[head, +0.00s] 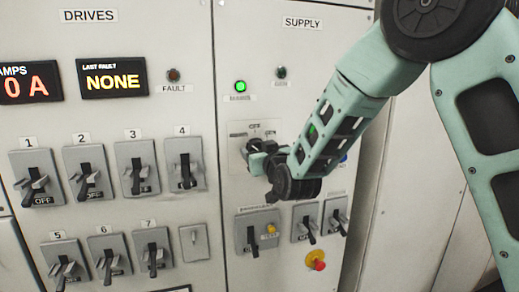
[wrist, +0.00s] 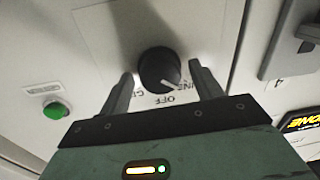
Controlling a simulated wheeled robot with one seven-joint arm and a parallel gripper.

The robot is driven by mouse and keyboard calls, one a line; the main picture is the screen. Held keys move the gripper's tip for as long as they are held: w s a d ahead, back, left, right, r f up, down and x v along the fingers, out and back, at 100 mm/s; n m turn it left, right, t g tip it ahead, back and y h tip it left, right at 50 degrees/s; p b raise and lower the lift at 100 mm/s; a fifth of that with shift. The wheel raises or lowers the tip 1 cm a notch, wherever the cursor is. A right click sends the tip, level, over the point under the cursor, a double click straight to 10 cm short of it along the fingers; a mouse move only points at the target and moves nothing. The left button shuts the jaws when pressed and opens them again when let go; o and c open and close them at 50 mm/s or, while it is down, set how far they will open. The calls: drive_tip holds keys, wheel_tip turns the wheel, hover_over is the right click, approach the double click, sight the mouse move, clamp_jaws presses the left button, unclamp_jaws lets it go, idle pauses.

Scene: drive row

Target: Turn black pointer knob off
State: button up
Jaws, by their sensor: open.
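The black pointer knob (wrist: 159,66) sits on a pale plate on the supply panel, shown upside down in the wrist view. Its white mark points down and to the right in that view, toward the partly hidden label right of the word OFF (wrist: 168,99). My gripper (wrist: 161,72) is open, with one finger on each side of the knob; I cannot tell if either touches it. In the head view my gripper (head: 258,158) is at the plate (head: 237,137), and hides most of the knob.
A lit green lamp (head: 240,87) is above the plate. Numbered drive switches (head: 184,164) fill the left panel. Below my gripper are more switches (head: 306,222) and a red button on yellow (head: 316,261). My arm covers the right side.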

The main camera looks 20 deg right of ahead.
drive_tip(key=c, duration=0.9)
drive_tip(key=shift+f+m+b, duration=0.2)
drive_tip(key=shift+m+b, duration=0.1)
drive_tip(key=shift+b, duration=0.5)
drive_tip(key=shift+a+r+m+t+b, duration=0.15)
drive_tip(key=shift+m+b, duration=2.2)
drive_tip(key=shift+b, duration=1.75)
drive_tip(key=shift+d+m+t+b, duration=0.15)
drive_tip(key=shift+m+b, duration=2.2)
drive_tip(key=shift+b, duration=1.7)
drive_tip(key=shift+a+r, duration=0.1)
